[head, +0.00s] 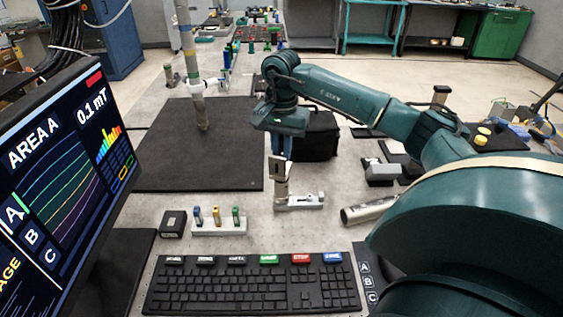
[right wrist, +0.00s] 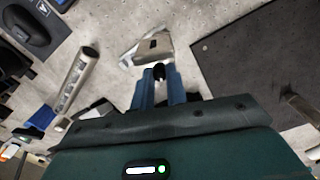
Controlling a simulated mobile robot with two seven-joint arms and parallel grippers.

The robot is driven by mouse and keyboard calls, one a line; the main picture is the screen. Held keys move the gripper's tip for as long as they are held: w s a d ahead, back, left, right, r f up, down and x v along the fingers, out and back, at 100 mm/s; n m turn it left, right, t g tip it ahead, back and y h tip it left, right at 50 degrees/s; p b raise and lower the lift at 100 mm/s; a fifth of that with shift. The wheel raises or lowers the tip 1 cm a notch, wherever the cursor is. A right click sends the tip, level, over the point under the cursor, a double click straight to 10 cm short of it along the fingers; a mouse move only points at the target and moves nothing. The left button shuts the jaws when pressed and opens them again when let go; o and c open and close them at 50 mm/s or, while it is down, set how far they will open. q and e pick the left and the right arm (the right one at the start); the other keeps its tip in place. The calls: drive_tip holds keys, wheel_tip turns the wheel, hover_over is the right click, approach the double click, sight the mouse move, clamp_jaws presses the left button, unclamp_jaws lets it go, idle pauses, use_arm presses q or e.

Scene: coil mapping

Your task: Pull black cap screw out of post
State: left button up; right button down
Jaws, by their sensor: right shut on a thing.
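My right gripper (head: 282,152) points down over the bench, just above a metal post (head: 280,188) that stands on a silver base (head: 306,202). In the right wrist view, its blue fingers (right wrist: 158,78) are shut on a small dark piece, the black cap screw (right wrist: 159,71). The post top (right wrist: 152,47) shows just beyond the fingertips, with a dark slot in it. I cannot tell whether the screw still sits in the post or is clear of it. The fingers hide the screw in the head view. My left gripper is out of view.
A black mat (head: 200,150) lies left of the post, with a vertical pole over it. A white holder (head: 219,226) with several coloured pegs, a black box (head: 173,224) and a keyboard (head: 252,284) are in front. A metal cylinder (head: 368,209) lies to the right.

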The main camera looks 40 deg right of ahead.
drive_tip(key=shift+r+p, duration=0.55)
drive_tip(key=shift+r, duration=0.25)
drive_tip(key=shift+r+p, duration=1.45)
drive_tip(key=shift+r, duration=0.35)
drive_tip(key=shift+f, duration=0.1)
